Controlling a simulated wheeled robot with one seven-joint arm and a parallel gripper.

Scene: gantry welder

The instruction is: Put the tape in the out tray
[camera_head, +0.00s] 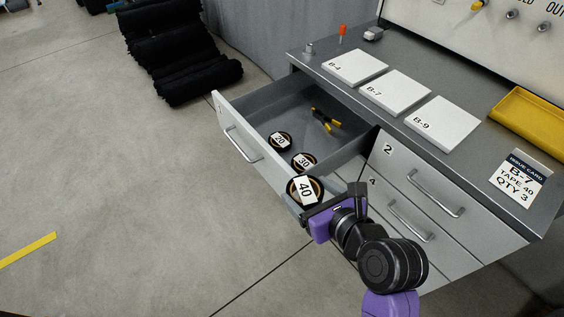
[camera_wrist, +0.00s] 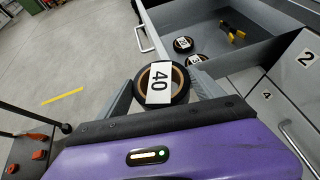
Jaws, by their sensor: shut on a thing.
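My gripper (camera_head: 306,196) is shut on a black roll of tape marked 40 (camera_head: 305,188), held just outside the front right corner of the open drawer. In the wrist view the 40 tape (camera_wrist: 160,84) sits between the two grey fingers, label facing up. Tapes marked 20 (camera_head: 280,141) and 30 (camera_head: 304,162) lie in the open drawer. A yellow tray (camera_head: 530,118) stands on the cabinet top at the right, below a panel with partly cut-off "OUT" lettering; no label shows on the tray itself.
White slabs B-4 (camera_head: 355,67), B-7 (camera_head: 395,92) and B-9 (camera_head: 441,123) lie on the cabinet top.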

